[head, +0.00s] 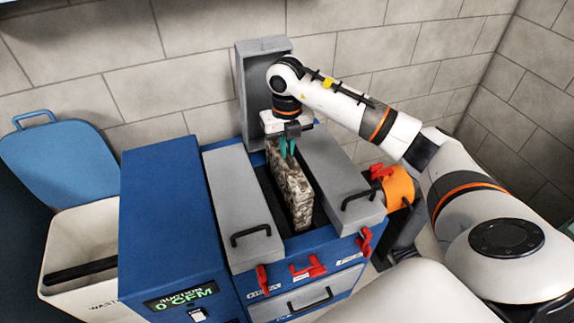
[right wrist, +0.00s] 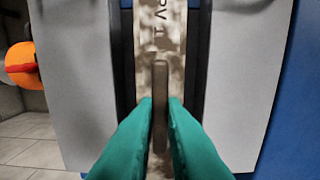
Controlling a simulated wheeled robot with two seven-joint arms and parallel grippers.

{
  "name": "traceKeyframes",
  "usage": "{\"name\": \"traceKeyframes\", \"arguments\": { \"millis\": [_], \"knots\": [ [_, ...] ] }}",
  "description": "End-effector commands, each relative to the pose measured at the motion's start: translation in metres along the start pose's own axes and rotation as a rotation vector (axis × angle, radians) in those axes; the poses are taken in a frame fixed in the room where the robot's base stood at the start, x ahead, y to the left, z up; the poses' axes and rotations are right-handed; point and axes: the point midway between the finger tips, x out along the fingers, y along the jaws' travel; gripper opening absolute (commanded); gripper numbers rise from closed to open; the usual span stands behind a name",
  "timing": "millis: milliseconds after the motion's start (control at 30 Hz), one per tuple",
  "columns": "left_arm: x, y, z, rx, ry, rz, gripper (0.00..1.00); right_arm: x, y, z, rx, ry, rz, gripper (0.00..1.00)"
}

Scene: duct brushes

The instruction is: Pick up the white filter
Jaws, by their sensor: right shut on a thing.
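A tall flat filter (head: 292,190), mottled brown and off-white rather than clean white, stands upright in the open slot of the blue machine. Its upper part rises above the slot; its lower end is hidden inside. My right gripper (head: 288,147) is at its top far end, pointing down. In the right wrist view the filter (right wrist: 161,28) runs down the middle, with dark letters on its top edge. The green fingers of my right gripper (right wrist: 160,106) are shut on the raised tab (right wrist: 160,75) along that edge. My left gripper is not in view.
Grey lids with black handles, left (head: 238,208) and right (head: 338,182), flank the slot. Another grey lid (head: 262,90) stands upright behind it. Red latches (head: 308,267) line the front. The blue unit (head: 170,220) reads 0 CFM. A waste bin (head: 75,228) stands at left.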

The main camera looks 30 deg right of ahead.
Motion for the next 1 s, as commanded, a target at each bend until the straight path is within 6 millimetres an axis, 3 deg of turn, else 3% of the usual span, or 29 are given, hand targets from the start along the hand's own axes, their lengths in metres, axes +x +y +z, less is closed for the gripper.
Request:
{"name": "traceKeyframes", "arguments": {
  "millis": [367, 500, 767, 1000],
  "knots": [
    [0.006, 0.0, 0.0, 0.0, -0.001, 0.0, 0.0, -0.092, 0.0, -0.001, 0.001, 0.006, -0.001, 0.0],
    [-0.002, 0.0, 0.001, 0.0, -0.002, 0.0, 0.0, -0.122, 0.001, -0.001, 0.003, 0.005, 0.001, 0.0],
    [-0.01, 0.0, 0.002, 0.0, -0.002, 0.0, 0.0, -0.149, 0.001, 0.0, 0.001, 0.001, 0.0, 0.0],
    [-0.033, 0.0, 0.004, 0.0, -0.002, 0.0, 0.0, -0.174, 0.0, 0.0, 0.001, 0.0, -0.001, 0.0]
  ]
}}
